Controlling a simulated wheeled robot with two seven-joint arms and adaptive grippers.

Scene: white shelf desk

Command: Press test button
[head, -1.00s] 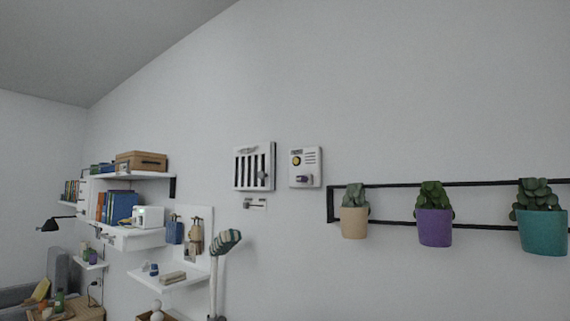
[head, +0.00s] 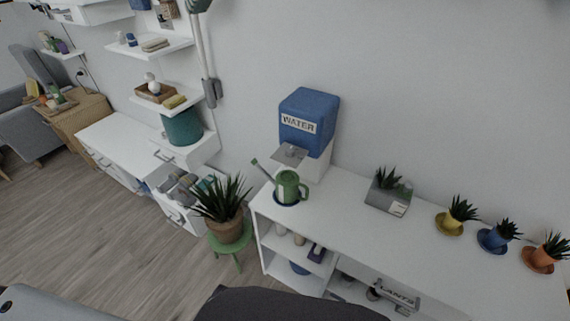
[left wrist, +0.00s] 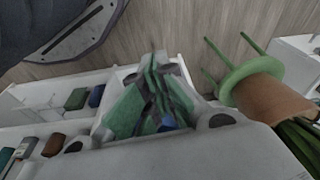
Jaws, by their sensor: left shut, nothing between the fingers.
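No test button shows in either view now. The small white wall box with a round yellow part, seen earlier, is out of the head view. My left gripper (left wrist: 155,62) shows in the left wrist view, its fingers together with nothing between them. It hangs over the floor beside white shelving, apart from any button. No gripper shows in the head view, and my right gripper is in neither view.
A white shelf desk (head: 350,226) stands along the wall with a blue water dispenser (head: 308,120), a green watering can (head: 287,187) and small pots. A potted plant (head: 228,229) sits on a green stool. Wood floor at left is clear.

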